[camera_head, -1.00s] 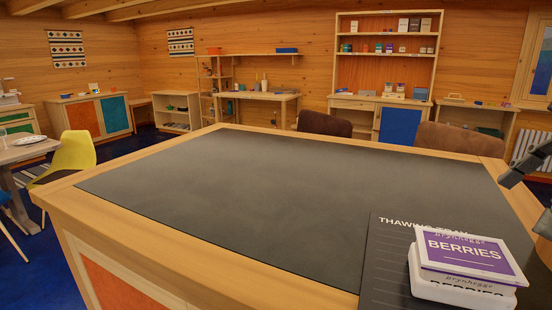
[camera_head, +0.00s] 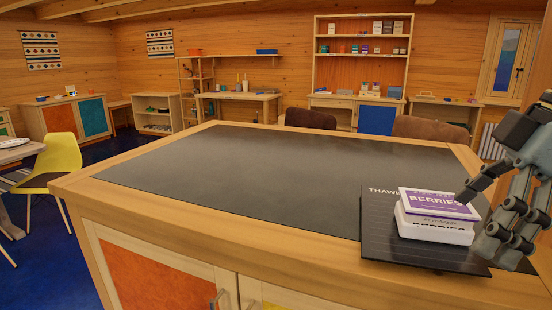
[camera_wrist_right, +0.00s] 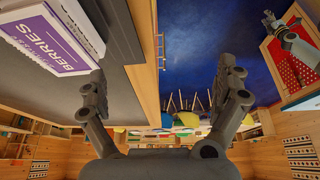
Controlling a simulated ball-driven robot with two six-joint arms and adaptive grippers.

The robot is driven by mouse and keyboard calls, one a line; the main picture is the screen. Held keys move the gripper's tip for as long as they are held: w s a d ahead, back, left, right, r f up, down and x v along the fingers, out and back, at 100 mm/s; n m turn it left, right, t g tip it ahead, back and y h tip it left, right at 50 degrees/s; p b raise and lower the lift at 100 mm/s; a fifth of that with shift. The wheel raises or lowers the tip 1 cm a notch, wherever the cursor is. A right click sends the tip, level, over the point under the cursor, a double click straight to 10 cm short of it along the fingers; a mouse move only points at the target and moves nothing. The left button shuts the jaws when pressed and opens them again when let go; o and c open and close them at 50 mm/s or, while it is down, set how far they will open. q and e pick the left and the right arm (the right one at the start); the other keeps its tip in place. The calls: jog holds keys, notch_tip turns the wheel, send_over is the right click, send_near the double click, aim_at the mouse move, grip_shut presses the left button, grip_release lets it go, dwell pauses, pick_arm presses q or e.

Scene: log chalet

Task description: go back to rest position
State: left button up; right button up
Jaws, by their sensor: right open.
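A berries box (camera_head: 435,205) with a white body and a purple label lies flat on another white berries box (camera_head: 436,234). Both rest on the dark thawing tray (camera_head: 385,245) on the counter. My right gripper (camera_head: 476,222) is open and empty, just right of the boxes. In the right wrist view its spread fingers (camera_wrist_right: 165,82) have nothing between them, and the berries label (camera_wrist_right: 50,40) shows at upper left. A grey jointed part, apparently my left gripper (camera_wrist_right: 270,20), shows small at the upper right there; its jaws are unclear. The head view does not show it.
The wooden counter (camera_head: 150,170) has a bare dark top (camera_head: 260,180) left of the tray. Chairs (camera_head: 310,118) stand behind it, and a yellow chair (camera_head: 65,152) is at left. Shelves line the back wall. Blue floor (camera_head: 50,255) is open at lower left.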

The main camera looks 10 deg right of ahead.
jog(key=s+a+f+m+t+h, duration=0.1)
jog(key=s+a+f+m, duration=0.1)
jog(key=f, duration=0.4)
jog(key=s+a+f+m, duration=0.2)
jog(key=f+m, duration=0.1)
jog(key=f, duration=0.3)
jog(key=s+f+m+h, duration=0.3)
jog(key=s+f+m, duration=0.3)
jog(key=s, duration=0.3)
jog(key=s+d+f+g+h+b, duration=0.2)
jog(key=f+b, duration=0.7)
jog(key=f, duration=2.8)
pick_arm(q)
notch_tip(320, 180, down, 14)
jog(key=s+b, duration=0.1)
jog(key=b, duration=0.4)
jog(key=shift+f, duration=0.2)
pick_arm(e)
jog(key=s+d+f+y, duration=0.1)
jog(key=s+d+f, duration=0.1)
jog(key=s+f, duration=1.7)
jog(key=shift+f, duration=0.25)
pick_arm(q)
jog(key=shift+s+a, duration=0.1)
pick_arm(e)
jog(key=shift+g, duration=0.3)
